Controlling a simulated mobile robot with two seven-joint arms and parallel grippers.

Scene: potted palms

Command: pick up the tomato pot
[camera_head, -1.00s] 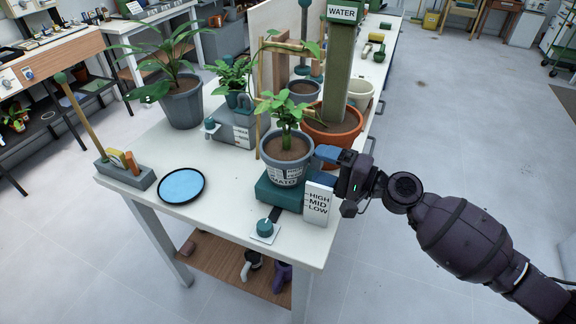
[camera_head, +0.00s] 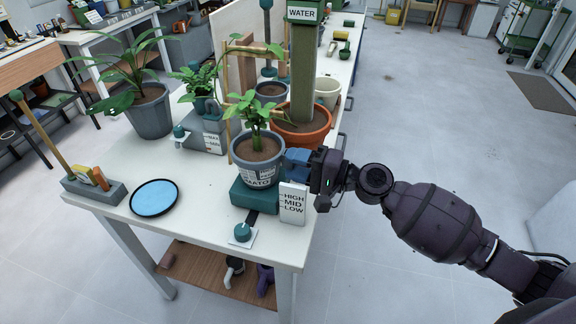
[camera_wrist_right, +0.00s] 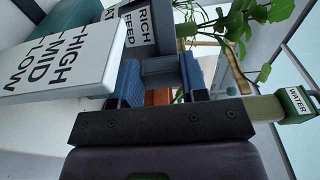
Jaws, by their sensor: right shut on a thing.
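The tomato pot (camera_head: 258,176) is a grey pot with a white label, dark soil and a leafy green plant. It stands upright on a teal block (camera_head: 252,196) near the table's front right corner. My right gripper (camera_head: 294,161) reaches it from the right and is shut on its rim side. In the right wrist view the blue fingers (camera_wrist_right: 160,80) stand on either side of a grey part of the pot (camera_wrist_right: 145,38). Leaves show beyond them. My left gripper is not in view.
A white HIGH MID LOW card (camera_head: 292,203) stands right beside the block, close to the gripper. A terracotta pot (camera_head: 303,135) with a green WATER post (camera_head: 303,75) is behind. A blue dish (camera_head: 154,197) lies left. Open floor lies right of the table.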

